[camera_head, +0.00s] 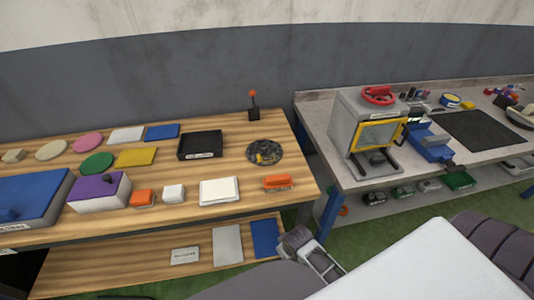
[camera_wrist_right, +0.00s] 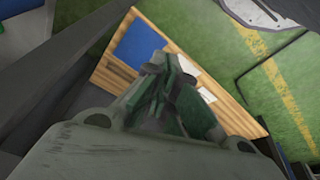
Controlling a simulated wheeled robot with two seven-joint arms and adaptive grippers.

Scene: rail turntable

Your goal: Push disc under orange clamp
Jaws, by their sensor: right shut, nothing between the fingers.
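A round dark turntable disc (camera_head: 264,152) lies on the right part of the wooden table, with a small yellow part on it. A black upright with an orange knob (camera_head: 253,105) stands behind it at the back edge. An orange block-like piece (camera_head: 277,183) lies in front of it near the front edge. I cannot tell which orange thing is the clamp. In the right wrist view my right gripper (camera_wrist_right: 168,75) is shut and empty, above green floor and a wooden surface with a blue panel (camera_wrist_right: 137,43). My left gripper's jaws are not seen.
Left of the disc are a black tray (camera_head: 200,145), a white pad (camera_head: 219,191), a green disc (camera_head: 97,163) and a pink disc (camera_head: 88,142). A grey bench at right holds a yellow-framed machine (camera_head: 358,132). Sheets lie on the lower shelf (camera_head: 130,272).

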